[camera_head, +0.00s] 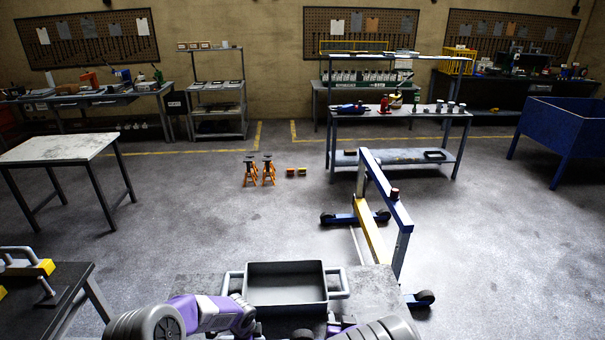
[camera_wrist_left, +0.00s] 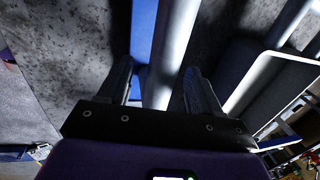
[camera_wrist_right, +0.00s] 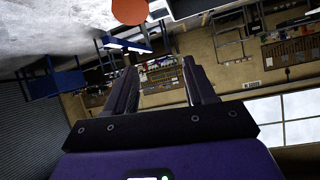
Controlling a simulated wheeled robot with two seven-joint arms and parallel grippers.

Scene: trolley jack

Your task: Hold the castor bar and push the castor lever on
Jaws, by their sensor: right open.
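A silvery bar (camera_wrist_left: 177,45) runs between the fingers of my left gripper (camera_wrist_left: 158,70) in the left wrist view, with a blue beam (camera_wrist_left: 143,35) beside it. The left fingers stand apart with the bar between them; whether they touch it I cannot tell. I cannot tell for certain that this is the castor bar. My right gripper (camera_wrist_right: 159,66) is open and empty. An orange-red disc (camera_wrist_right: 130,11) lies beyond its fingers at the top of the right wrist view; I cannot tell if it is the castor lever. In the head view the fingers are not clear.
A blue and yellow wheeled frame (camera_head: 372,228) stands right of centre, with a castor (camera_head: 425,297) near its front. A grey tray (camera_head: 286,306) with side handles is directly ahead. Orange jack stands (camera_head: 260,172) stand on the floor beyond. Open floor lies to the right.

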